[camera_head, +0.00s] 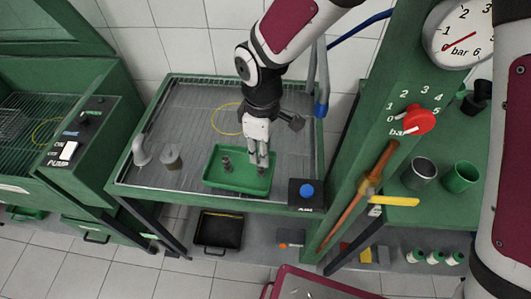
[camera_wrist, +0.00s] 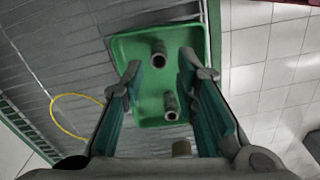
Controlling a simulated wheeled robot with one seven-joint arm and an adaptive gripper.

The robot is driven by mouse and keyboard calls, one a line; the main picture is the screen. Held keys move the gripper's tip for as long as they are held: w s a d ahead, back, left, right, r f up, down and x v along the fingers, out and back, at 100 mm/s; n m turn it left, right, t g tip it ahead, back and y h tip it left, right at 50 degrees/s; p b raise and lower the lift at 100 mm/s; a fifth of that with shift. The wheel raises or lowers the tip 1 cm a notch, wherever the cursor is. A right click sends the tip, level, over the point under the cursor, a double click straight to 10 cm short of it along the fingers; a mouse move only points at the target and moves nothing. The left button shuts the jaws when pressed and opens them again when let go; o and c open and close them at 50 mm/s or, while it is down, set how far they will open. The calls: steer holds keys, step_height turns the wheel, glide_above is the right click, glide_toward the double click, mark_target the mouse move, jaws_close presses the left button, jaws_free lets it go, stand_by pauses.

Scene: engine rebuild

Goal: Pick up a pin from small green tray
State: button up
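The small green tray (camera_head: 215,180) lies on the grey slatted worktop; it also shows in the wrist view (camera_wrist: 128,45). Two grey, hollow-ended pins stand in it. In the wrist view one pin (camera_wrist: 158,53) appears between the fingertips and the other (camera_wrist: 171,106) appears lower, between the fingers. In the head view one pin (camera_head: 226,163) stands in the left part of the tray, apart from my gripper. My gripper (camera_head: 259,162) points down over the tray's right part, fingers apart and empty; it also shows in the wrist view (camera_wrist: 160,63). The fingers partly hide the other pin in the head view.
A black box with a blue button (camera_head: 306,191) sits right of the tray. A grey cup-like part (camera_head: 172,159) and a bent pipe (camera_head: 141,150) stand at left. A yellow ring (camera_head: 227,119) lies behind the tray. A green post with a red knob (camera_head: 411,120) rises at right.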

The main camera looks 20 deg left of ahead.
mark_target(261, 168)
steer(key=shift+a+f+p, duration=0.2)
steer(key=shift+f+p, duration=0.35)
steer(key=shift+f, duration=2.9)
steer(key=shift+w, duration=0.1)
jaws_close()
